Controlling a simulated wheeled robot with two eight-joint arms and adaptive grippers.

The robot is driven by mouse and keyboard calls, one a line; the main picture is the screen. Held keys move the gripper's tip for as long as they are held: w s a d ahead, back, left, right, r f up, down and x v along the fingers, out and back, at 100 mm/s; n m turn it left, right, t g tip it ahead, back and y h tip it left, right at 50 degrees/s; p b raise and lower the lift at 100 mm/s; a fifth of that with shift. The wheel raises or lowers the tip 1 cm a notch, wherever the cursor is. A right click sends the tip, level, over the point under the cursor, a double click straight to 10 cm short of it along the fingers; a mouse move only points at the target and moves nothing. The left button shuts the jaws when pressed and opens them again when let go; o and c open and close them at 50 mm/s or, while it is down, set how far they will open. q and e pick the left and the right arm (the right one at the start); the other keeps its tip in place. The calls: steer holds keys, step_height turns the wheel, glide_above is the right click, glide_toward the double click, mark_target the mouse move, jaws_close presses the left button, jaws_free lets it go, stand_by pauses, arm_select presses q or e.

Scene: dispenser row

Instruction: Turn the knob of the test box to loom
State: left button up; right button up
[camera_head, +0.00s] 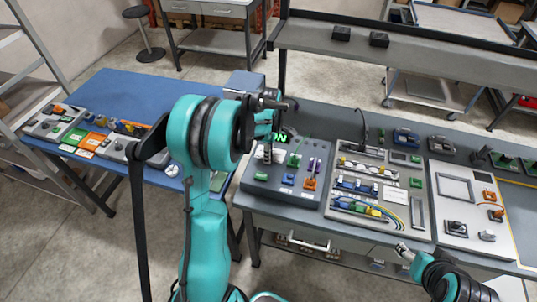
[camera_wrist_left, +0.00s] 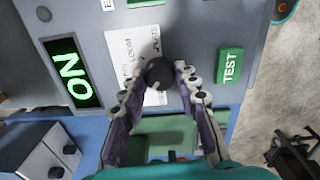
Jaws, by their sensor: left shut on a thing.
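The test box (camera_wrist_left: 190,25) is a grey panel in the left wrist view. It has a lit green display (camera_wrist_left: 72,75) with the letters N and O, a green TEST button (camera_wrist_left: 230,66) and a white label (camera_wrist_left: 128,52) with small words, partly covered. A round black knob (camera_wrist_left: 158,73) stands over the label. My left gripper (camera_wrist_left: 165,88) is shut on the knob, a finger on each side. Which word the knob points at cannot be told. In the head view my left gripper (camera_head: 270,112) hides the knob; the lit display (camera_head: 280,136) shows beside it. My right gripper (camera_head: 403,251) is small and apart from everything at the lower right.
A grey board (camera_head: 262,190) with coloured connectors lies on the bench in front of the left gripper. Boards with wired parts (camera_head: 405,222) and a framed panel (camera_head: 440,215) lie to its right. The blue table (camera_head: 135,90) at the left is partly clear.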

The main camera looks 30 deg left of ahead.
arm_select(q)
steer(key=m, duration=0.4)
steer(key=shift+m+b, duration=0.3)
steer(key=shift+b, duration=0.1)
steer(key=m, duration=0.5)
steer(key=shift+b, duration=0.4)
steer(key=m, duration=0.9)
steer(key=shift+b, duration=0.4)
steer(key=shift+m, duration=0.4)
steer(key=o, duration=1.2)
steer(key=shift+c, duration=0.2)
